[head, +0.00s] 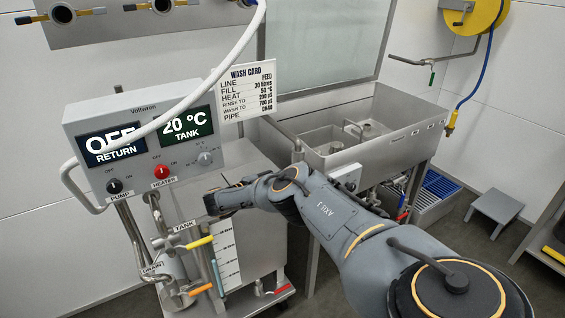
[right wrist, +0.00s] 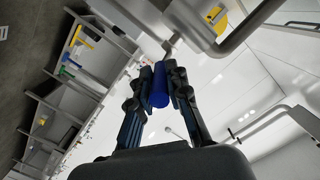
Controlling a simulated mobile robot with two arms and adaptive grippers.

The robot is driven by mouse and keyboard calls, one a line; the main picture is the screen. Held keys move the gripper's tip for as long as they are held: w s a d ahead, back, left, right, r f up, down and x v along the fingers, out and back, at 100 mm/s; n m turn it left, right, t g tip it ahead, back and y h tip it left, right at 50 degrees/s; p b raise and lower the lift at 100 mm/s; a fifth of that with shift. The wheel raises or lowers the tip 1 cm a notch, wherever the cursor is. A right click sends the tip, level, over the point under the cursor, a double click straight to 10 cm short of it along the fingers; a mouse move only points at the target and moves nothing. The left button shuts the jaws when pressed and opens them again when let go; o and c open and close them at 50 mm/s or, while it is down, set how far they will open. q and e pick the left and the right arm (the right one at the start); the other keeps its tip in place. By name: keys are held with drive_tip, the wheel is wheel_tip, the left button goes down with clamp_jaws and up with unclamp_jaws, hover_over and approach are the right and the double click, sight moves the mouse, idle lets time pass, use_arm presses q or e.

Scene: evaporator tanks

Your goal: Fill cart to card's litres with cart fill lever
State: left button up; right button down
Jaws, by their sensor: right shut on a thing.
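The wash card (head: 247,92) hangs on the wall behind the cart and reads fill 30 litres, heat 50 °C. The cart's control box (head: 145,133) shows OFF for return and 20 °C for tank. The level scale (head: 229,255) is on the cart's front, with a blue tube (head: 216,277) beside it; the exact reading is too small to tell. My right gripper (head: 213,203) is at the cart's top, above the scale. In the right wrist view it is shut on a blue lever handle (right wrist: 159,88). The lever's other parts are hidden. My left gripper is not in view.
A steel sink (head: 375,140) stands right, with a small step (head: 496,210) beyond.

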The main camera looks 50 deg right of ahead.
drive_tip(key=shift+a+f, duration=0.1)
drive_tip(key=shift+f, duration=0.05)
drive_tip(key=c, duration=1.3)
unclamp_jaws()
drive_tip(key=shift+w, duration=0.1)
drive_tip(key=v, duration=1.2)
